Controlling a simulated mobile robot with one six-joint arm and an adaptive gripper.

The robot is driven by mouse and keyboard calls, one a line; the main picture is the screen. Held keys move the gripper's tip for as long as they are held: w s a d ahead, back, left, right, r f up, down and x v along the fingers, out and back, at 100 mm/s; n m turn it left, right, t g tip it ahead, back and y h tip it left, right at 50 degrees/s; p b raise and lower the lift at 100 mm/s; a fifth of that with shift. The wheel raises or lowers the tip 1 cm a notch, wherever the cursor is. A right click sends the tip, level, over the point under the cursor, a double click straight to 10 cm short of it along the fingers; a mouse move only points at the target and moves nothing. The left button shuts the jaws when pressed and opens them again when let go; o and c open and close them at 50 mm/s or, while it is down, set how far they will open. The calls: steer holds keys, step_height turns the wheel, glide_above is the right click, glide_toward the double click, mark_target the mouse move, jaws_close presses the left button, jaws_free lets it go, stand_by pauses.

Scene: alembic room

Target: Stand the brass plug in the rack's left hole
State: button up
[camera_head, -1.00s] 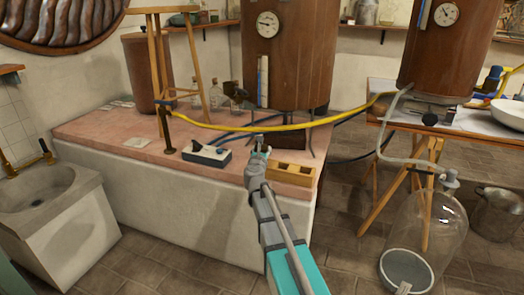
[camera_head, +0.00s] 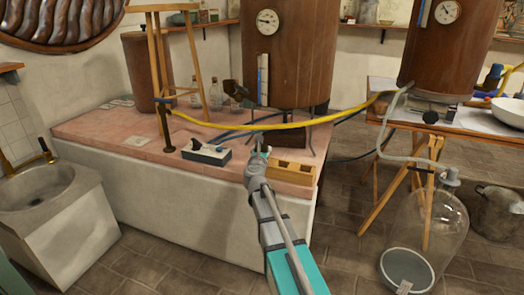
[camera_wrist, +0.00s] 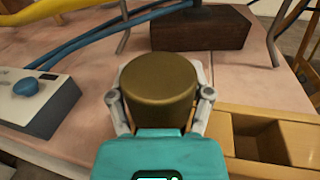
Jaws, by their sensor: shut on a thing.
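My gripper (camera_wrist: 159,98) is shut on the brass plug (camera_wrist: 158,78), a thick dull-gold cylinder whose round top faces the wrist camera. The plug's lower end is hidden. The light wooden rack (camera_wrist: 262,122) lies just right of the plug in the wrist view, with square openings partly cut off by the picture edge. The plug looks apart from the rack. In the head view my gripper (camera_head: 258,151) is over the pink bench top, just left of the rack (camera_head: 292,170); the plug is hard to make out there.
A grey box with a blue knob (camera_wrist: 34,98) sits left of my gripper. A dark wooden block (camera_wrist: 202,28) lies beyond the plug. A yellow hose (camera_head: 270,127) and blue tubes cross behind my gripper. A brown vessel on legs (camera_head: 290,60) stands behind.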

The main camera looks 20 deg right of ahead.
steer(key=shift+f+b, duration=0.7)
steer(key=shift+f, duration=0.05)
stand_by(2.2)
stand_by(0.4)
steer(key=o, duration=1.2)
steer(key=shift+o, duration=0.2)
steer(key=v, duration=1.2)
steer(key=shift+a+r, duration=0.1)
steer(key=shift+r, duration=0.05)
